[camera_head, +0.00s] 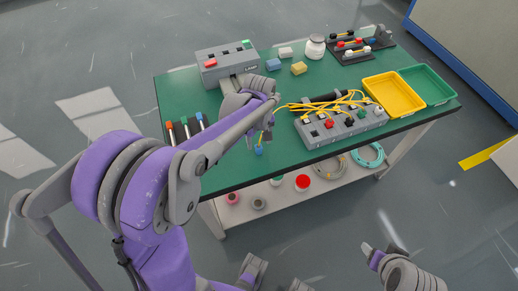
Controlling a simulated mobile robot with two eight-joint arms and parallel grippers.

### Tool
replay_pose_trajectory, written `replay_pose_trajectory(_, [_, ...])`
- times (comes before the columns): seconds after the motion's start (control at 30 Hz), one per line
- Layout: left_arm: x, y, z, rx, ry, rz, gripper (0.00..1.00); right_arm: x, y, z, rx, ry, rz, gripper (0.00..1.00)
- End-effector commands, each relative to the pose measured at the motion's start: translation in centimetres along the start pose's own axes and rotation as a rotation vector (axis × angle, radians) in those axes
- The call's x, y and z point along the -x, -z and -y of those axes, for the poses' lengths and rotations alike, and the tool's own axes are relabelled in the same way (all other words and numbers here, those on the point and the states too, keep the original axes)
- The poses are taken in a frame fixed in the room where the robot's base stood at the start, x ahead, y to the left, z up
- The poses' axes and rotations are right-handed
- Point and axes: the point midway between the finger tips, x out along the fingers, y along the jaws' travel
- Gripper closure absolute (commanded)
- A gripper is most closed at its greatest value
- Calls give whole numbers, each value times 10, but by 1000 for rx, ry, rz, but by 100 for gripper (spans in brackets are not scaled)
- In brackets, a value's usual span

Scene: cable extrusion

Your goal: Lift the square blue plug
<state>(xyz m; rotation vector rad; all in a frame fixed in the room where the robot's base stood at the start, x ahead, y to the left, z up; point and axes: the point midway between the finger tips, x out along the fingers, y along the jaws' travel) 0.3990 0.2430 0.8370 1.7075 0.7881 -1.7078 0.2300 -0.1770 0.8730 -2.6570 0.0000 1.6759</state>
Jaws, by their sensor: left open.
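A small blue plug (259,150) shows near the front edge of the green table, at the tips of my left gripper (264,137). My left gripper points down and is open, with its fingers close around or just above the plug. I cannot tell whether they touch it. A yellow cable seems to run up from the plug between the fingers. Grey parts of my own body show at the bottom right, and the state of my right gripper there is unclear.
A grey socket strip (342,128) with coloured plugs and yellow cables lies right of the left gripper. A grey box (227,62) stands behind. Yellow (394,93) and green (427,84) trays sit at the right. Loose blue (273,64) and yellow (299,68) blocks lie at the back.

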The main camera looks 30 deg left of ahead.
Motion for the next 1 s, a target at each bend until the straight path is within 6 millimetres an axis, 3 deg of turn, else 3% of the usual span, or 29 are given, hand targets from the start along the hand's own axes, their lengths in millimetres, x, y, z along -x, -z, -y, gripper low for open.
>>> replay_pose_trajectory(0.23, [-37, 2, 1, 0, 0, 0, 35, -3, -2, 0, 0, 0, 1, 37])
replay_pose_trajectory(0.53, [-42, 1, 1, 0, 0, 0, 35, -3, -2, 0, 0, 0, 1, 37])
replay_pose_trajectory(0.9, [-42, 1, 1, 0, 0, 0, 100, -3, -2, 0, 0, 0, 1, 37])
replay_pose_trajectory(1.0, [-42, 1, 1, 0, 0, 0, 100, -3, -2, 0, 0, 0, 1, 37])
